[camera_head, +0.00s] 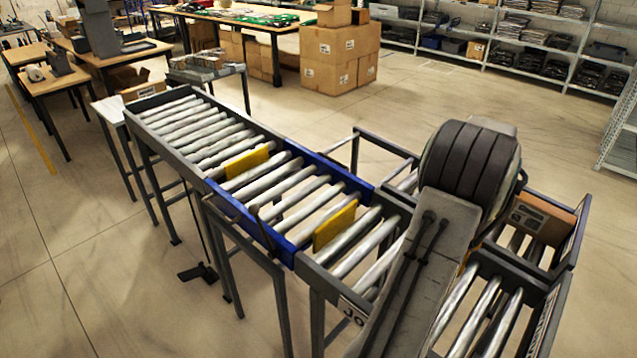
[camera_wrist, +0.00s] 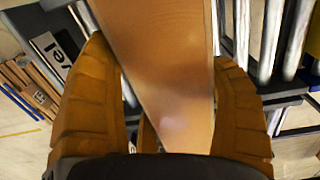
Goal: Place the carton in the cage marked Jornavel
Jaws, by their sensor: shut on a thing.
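My gripper (camera_wrist: 160,58) is shut on a brown carton (camera_wrist: 172,90), with one orange finger along each side of it in the wrist view. In the head view my arm hides the gripper. A brown carton face with a dark label (camera_head: 541,217) shows just right of the arm, above dark-framed rollers. In the wrist view a sign ending in "vel" (camera_wrist: 50,52) is left of the left finger. Whether the carton touches the rollers cannot be told.
A roller conveyor (camera_head: 150,103) runs to the upper left, with a blue-railed section (camera_head: 262,233) and two yellow plates (camera_head: 247,163). Stacked cartons (camera_head: 335,58) stand behind on the floor. Shelves line the back right. The floor between is open.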

